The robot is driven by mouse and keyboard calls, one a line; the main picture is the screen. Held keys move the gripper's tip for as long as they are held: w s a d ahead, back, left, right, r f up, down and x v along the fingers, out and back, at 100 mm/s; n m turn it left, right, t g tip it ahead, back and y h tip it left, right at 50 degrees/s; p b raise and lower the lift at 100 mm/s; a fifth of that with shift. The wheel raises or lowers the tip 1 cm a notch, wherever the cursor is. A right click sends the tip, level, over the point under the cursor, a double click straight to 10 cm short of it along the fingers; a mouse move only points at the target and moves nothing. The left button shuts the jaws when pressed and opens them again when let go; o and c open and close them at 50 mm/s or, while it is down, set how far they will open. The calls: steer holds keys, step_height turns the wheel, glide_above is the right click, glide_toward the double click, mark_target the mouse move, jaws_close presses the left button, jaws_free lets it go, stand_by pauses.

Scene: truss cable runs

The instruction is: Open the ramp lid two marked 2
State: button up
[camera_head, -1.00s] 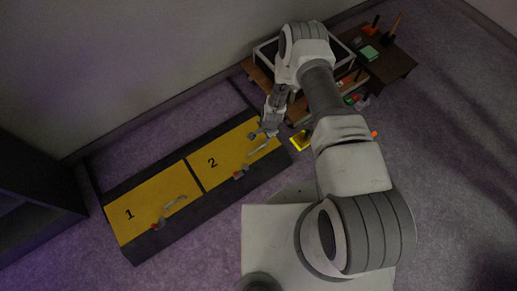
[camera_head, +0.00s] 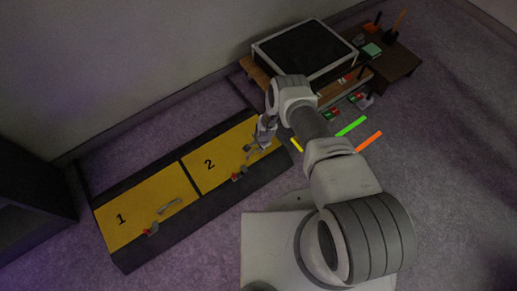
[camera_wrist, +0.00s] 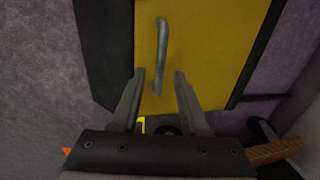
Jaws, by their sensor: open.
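Ramp lid two (camera_head: 222,160), yellow and marked 2, lies shut and flat in the right half of the dark ramp frame. Its curved grey handle (camera_wrist: 161,45) stands out on the yellow panel in the wrist view. A small red piece (camera_head: 238,177) sits at the lid's front edge. My gripper (camera_wrist: 160,78) is open over the right part of the lid, and in the wrist view the handle's lower end shows between the fingertips. Whether the fingers touch it I cannot tell. In the head view my gripper (camera_head: 262,142) partly hides the handle.
Lid one (camera_head: 146,204), yellow with its own handle (camera_head: 168,207) and red piece (camera_head: 152,229), lies shut at left. A black-topped case (camera_head: 305,52) and a brown table (camera_head: 396,62) stand behind. Green (camera_head: 351,127) and orange (camera_head: 369,142) bars lie right of my arm.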

steer(key=shift+f, duration=0.35)
steer(key=shift+c, duration=0.3)
jaws_close()
stand_by(1.0)
